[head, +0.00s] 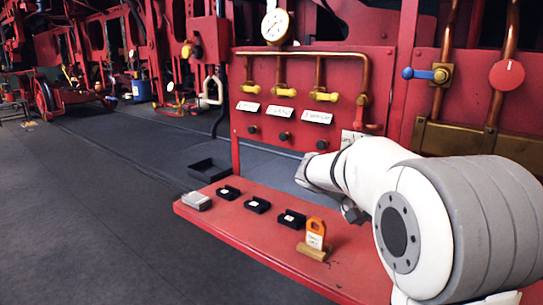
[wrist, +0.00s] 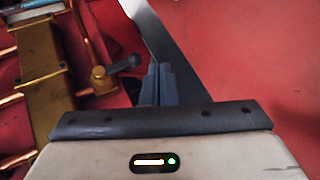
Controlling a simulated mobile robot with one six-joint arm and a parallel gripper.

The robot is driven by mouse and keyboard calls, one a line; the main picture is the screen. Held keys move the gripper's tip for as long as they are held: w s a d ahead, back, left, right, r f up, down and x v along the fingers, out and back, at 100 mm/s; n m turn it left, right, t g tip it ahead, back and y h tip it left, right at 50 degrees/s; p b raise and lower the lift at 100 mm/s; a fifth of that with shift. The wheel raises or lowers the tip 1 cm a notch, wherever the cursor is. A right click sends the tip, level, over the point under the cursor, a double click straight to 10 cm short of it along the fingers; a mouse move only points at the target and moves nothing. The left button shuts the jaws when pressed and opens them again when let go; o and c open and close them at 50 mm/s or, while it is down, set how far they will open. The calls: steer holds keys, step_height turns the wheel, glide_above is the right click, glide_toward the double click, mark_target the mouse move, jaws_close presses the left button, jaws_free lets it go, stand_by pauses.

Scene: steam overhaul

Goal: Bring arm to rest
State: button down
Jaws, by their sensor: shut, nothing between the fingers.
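My white and grey arm (head: 400,215) reaches in from the right of the head view, bent over the red bench (head: 275,222). My gripper (wrist: 159,80) shows in the wrist view with its two dark fingers together and nothing between them. In the head view the fingers are hard to make out behind the arm. In the wrist view the fingers point towards a red surface, with a brass fitting (wrist: 104,77) with a dark lever to their left. I cannot tell the distance to it.
On the bench are several small black trays (head: 257,205), a grey block (head: 196,201) and an orange tag on a stand (head: 315,233). A black bin (head: 208,170) lies beyond it. A red panel with a gauge (head: 276,26) and yellow-handled valves (head: 325,96) stands behind. The floor at left is clear.

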steer(key=s+a+r+t+y+p, duration=0.1)
steer(key=s+a+y+p, duration=0.5)
steer(key=s, duration=0.4)
steer(key=s+a+r+n+t+y+p, duration=0.1)
steer(key=s+a+t+y+p, duration=0.1)
steer(key=s+a+y+p, duration=0.4)
steer(key=s+a, duration=0.2)
steer(key=s, duration=0.1)
steer(key=shift+s+a+n, duration=0.3)
steer(key=shift+s+a, duration=0.1)
steer(key=shift+d, duration=0.15)
